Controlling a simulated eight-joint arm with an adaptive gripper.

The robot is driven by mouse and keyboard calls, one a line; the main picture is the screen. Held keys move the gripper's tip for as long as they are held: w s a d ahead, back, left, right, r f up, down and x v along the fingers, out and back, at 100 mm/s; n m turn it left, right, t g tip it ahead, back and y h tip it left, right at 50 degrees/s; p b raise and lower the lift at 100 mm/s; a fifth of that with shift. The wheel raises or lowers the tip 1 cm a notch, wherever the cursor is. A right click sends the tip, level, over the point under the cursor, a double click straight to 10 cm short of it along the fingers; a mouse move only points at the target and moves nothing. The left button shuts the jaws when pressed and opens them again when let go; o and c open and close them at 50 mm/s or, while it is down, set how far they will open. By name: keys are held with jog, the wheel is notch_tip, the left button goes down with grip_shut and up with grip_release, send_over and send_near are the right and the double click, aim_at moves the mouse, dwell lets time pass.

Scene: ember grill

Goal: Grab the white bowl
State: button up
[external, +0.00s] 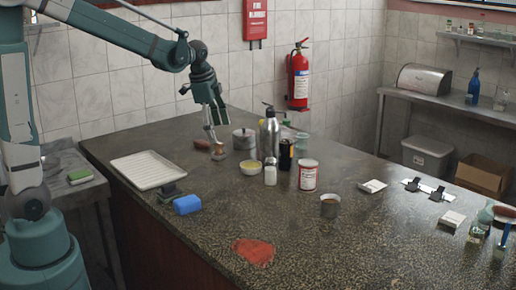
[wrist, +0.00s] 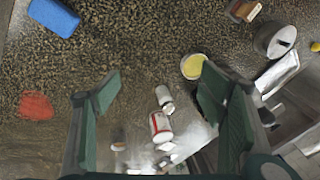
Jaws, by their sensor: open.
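The white bowl (external: 250,167) stands upright on the dark speckled counter in the external view, and its inside looks yellow. In the wrist view the bowl (wrist: 193,66) lies just beyond the tip of the right finger. My gripper (external: 214,141) is left of the bowl and farther back in the external view, pointing down. The bowl is not between the fingers.
A white shaker (external: 270,174), a steel bottle (external: 270,136), a lidded pot (external: 243,139) and a red-white can (external: 308,175) crowd around the bowl. A white tray (external: 148,170) and a blue sponge (external: 187,205) lie to the left. The front counter is mostly clear.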

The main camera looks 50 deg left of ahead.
jog(key=w+a+f+m+g+p, duration=0.15)
jog(key=w+f+m+p, duration=0.25)
jog(key=w, duration=0.6)
jog(key=m+g+p, duration=0.1)
jog(key=m+p, duration=0.2)
jog(key=p, duration=0.1)
send_near(250, 165)
jog(key=shift+w+d, duration=0.15)
jog(key=shift+d, duration=0.1)
jog(key=shift+w+f+m+g, duration=0.25)
jog(key=shift+f+m, duration=0.15)
jog(key=shift+f, duration=0.05)
jog(key=shift+f, duration=1.3)
jog(key=shift+s+a+f, duration=0.1)
jog(key=shift+f, duration=1.2)
jog(key=shift+s+a+f, duration=0.1)
jog(key=shift+s+f, duration=0.05)
jog(key=shift+f, duration=1.15)
